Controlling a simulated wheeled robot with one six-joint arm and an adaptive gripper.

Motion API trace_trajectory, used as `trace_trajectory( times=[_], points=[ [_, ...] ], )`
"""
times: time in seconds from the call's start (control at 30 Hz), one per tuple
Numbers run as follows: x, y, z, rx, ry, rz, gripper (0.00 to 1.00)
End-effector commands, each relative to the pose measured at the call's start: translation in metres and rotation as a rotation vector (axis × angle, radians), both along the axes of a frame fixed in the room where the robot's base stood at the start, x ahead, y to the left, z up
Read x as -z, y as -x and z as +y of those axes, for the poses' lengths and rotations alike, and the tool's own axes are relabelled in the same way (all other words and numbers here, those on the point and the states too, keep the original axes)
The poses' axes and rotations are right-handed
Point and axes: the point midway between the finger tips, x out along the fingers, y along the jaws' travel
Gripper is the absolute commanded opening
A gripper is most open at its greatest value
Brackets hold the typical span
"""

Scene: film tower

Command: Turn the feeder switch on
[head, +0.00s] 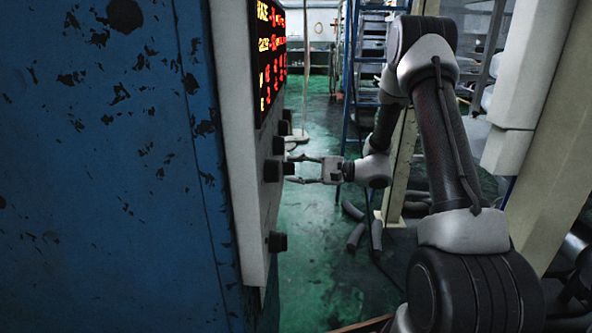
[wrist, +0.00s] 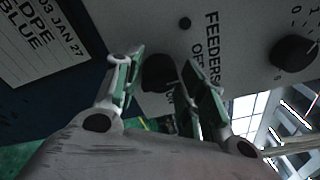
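The feeder switch (wrist: 158,72) is a black rotary knob on the light grey panel. In the wrist view it sits beside the printed words FEEDERS and OFF, which appear turned sideways; other lettering is partly covered by my fingers. My gripper (wrist: 160,80) is open, with one finger on each side of the knob and no clear contact. In the head view my gripper (head: 291,169) points left at the panel, its fingertips close to a black knob (head: 272,170) that appears to be this switch. The knob's pointer is not clear.
Other black knobs stick out of the panel, one lower (head: 277,242) and others above; a dial (wrist: 295,52) shows right in the wrist view. A lit display (head: 270,55) is above. A blue ladder (head: 350,75) and grey tubes (head: 356,235) are behind my gripper.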

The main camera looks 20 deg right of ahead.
Motion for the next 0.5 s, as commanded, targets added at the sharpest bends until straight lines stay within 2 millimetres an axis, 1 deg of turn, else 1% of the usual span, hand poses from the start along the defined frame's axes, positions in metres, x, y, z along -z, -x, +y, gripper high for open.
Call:
trace_trajectory(
  times=[0.03,0.1,0.13,0.37,0.5],
  points=[
    [0.0000,0.0000,-0.0001,0.000,0.000,0.000,0.25],
    [0.0000,0.0000,-0.0001,0.000,0.000,0.000,0.13],
    [0.0001,0.0001,-0.0001,0.000,0.000,0.000,0.11],
    [0.0001,0.0003,-0.0001,-0.001,-0.004,0.011,0.11],
    [0.0000,0.0002,-0.0001,0.000,-0.015,0.048,0.11]
  ],
)
